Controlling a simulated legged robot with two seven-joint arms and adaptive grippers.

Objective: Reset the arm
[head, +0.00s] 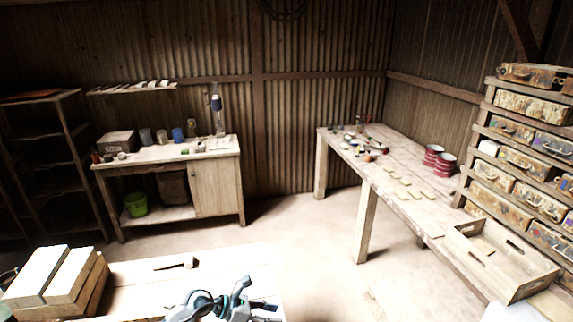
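Neither of my grippers can be made out in the head view. A teal and dark machine-like object (205,303) lies at the bottom edge on the near table (125,275), with an upright handle-like piece on its right. It is cut off by the frame, and I cannot tell whether it is the arm the task names. No press is clearly recognisable.
Wooden blocks (55,276) and a small hammer-like tool (177,263) lie on the near table. A long workbench (385,165) at right holds red tins (443,165), small tiles and a wooden tray (500,262). A cabinet bench (215,187) stands behind. The floor between is clear.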

